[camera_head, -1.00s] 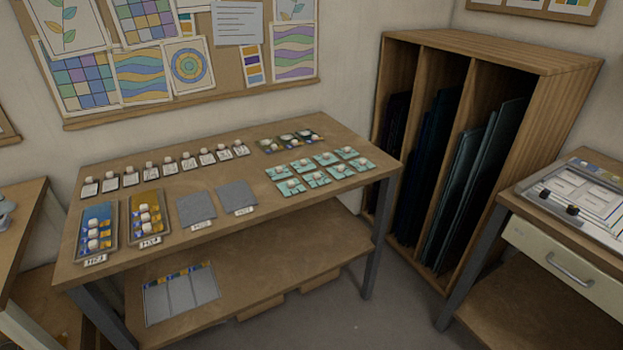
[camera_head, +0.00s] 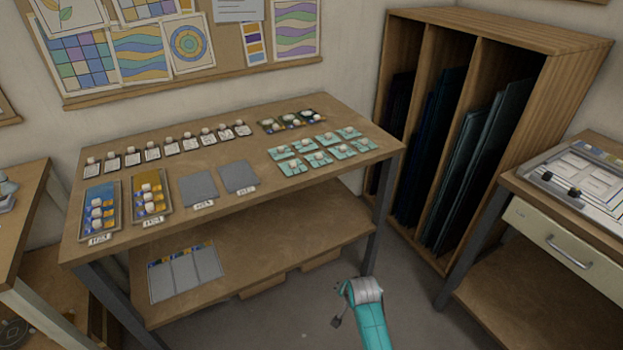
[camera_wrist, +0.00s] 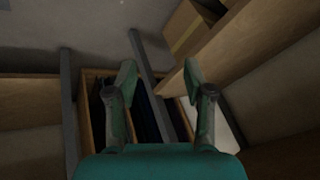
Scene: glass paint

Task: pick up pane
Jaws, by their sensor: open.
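Several small teal panes (camera_head: 292,167) with pale knobs lie in two rows at the right end of the worktable (camera_head: 225,220). Three darker small pieces (camera_head: 294,120) with pale knobs lie behind them. Which pane is meant I cannot tell. My gripper (camera_wrist: 160,75) is open and empty in the wrist view, its two fingers spread apart. In the head view only part of my teal arm shows, low in the picture in front of the table; the fingers cannot be made out there. No small teal pane shows in the wrist view.
A blue tray (camera_head: 84,222) and an amber tray (camera_head: 135,208) hold knobbed pieces at the table's left. Two grey mats (camera_head: 198,188) lie beside them. A wooden rack (camera_head: 560,90) with large dark sheets stands right. A drawer bench (camera_head: 530,225) is at far right. Floor between is clear.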

